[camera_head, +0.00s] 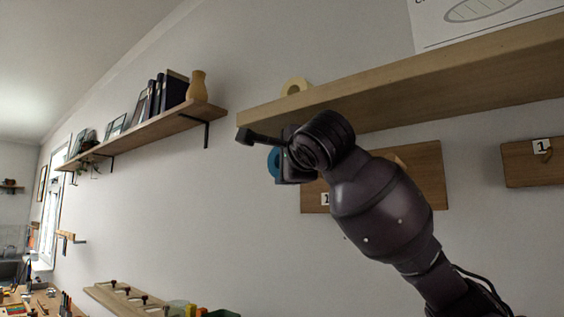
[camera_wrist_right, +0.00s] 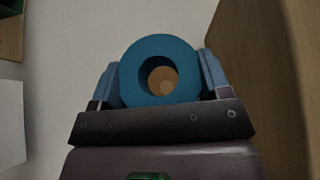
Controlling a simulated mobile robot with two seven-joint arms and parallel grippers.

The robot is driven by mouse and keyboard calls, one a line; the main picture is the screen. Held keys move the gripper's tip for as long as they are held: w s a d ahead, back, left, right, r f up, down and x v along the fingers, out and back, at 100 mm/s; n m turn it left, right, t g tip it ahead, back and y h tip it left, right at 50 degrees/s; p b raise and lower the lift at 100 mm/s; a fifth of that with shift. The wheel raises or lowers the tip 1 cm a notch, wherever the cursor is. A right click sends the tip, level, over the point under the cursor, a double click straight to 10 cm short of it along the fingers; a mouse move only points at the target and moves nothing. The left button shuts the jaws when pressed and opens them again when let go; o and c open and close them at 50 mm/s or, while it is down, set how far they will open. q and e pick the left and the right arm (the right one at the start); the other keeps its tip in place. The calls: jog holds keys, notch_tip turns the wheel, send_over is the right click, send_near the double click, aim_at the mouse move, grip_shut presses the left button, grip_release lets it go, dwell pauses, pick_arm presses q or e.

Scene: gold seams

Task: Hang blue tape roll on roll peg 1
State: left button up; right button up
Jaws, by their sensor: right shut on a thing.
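The blue tape roll (camera_head: 273,163) shows in part beside my right gripper (camera_head: 277,158), left of a wooden board (camera_head: 314,188) with a label "1" on the wall. In the right wrist view the blue tape roll (camera_wrist_right: 130,75) sits between the two fingers of my right gripper (camera_wrist_right: 160,82), which is shut on it. A tan round shape (camera_wrist_right: 165,85) shows through the roll's hole; I cannot tell whether it is a peg end or whether it passes through. My arm hides much of the board. My left gripper is not in view.
A wooden shelf (camera_head: 420,88) runs just above my right gripper, with a cream roll (camera_head: 295,85) on it. Another board (camera_head: 520,165) labelled "1" hangs at the right. A shelf with books and a vase (camera_head: 197,85) is at left.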

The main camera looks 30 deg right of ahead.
jog(key=shift+w+d+f, duration=0.1)
jog(key=shift+w+d, duration=0.15)
jog(key=shift+d, duration=0.35)
jog(key=shift+w+d, duration=0.2)
jog(key=shift+d, duration=0.35)
jog(key=shift+w+d, duration=0.2)
jog(key=shift+d, duration=0.6)
dwell(0.5)
dwell(1.1)
jog(key=shift+w+d, duration=0.35)
jog(key=shift+d, duration=0.5)
jog(key=shift+w+d, duration=0.35)
jog(key=shift+d, duration=0.45)
dwell(1.4)
jog(key=shift+p, duration=0.35)
jog(key=shift+w+d, duration=0.15)
jog(key=shift+d, duration=0.15)
dwell(0.8)
